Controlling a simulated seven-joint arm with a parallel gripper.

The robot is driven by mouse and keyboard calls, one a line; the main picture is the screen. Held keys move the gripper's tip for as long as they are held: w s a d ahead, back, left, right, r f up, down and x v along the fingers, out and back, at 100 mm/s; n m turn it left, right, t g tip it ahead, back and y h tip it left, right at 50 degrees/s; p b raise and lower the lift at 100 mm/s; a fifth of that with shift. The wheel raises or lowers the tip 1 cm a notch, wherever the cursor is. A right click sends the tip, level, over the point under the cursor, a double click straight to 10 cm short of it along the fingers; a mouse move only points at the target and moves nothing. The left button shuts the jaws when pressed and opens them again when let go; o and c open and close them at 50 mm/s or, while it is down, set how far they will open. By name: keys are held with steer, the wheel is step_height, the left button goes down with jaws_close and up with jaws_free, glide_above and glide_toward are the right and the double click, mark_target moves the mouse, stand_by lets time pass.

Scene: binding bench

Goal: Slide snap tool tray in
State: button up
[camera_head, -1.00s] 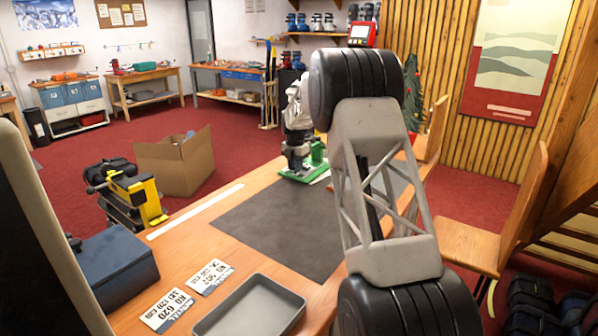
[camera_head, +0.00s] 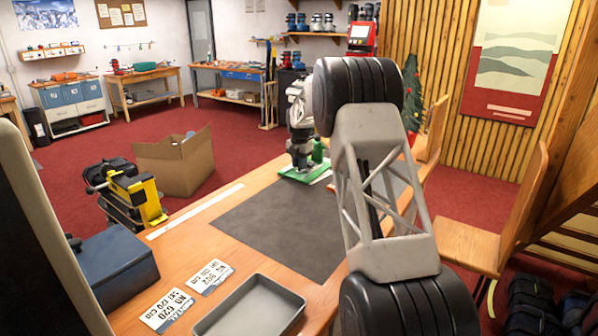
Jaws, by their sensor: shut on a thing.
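A green tray (camera_head: 296,174), which I take to be the snap tool tray, lies low at the far end of the bench's dark mat. A green upright part (camera_head: 318,151) stands at its right side. My gripper (camera_head: 299,166) points down at the tray and is shut on it. The fingertips are small and dark here, so the exact contact is hard to see. My arm hides the area just right of the tray, and any slot there cannot be made out.
The dark mat (camera_head: 265,238) is clear in the middle. A grey empty tray (camera_head: 253,308), two printed cards (camera_head: 167,309) and a blue box (camera_head: 113,268) are near the front. A yellow and black device (camera_head: 137,198) stands left, beside an open cardboard box (camera_head: 180,165).

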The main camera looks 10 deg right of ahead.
steer(key=shift+f, duration=0.1)
steer(key=o, duration=0.4)
steer(key=shift+r, duration=0.25)
steer(key=shift+r, duration=2.85)
steer(key=shift+r, duration=2)
steer(key=shift+c, duration=0.2)
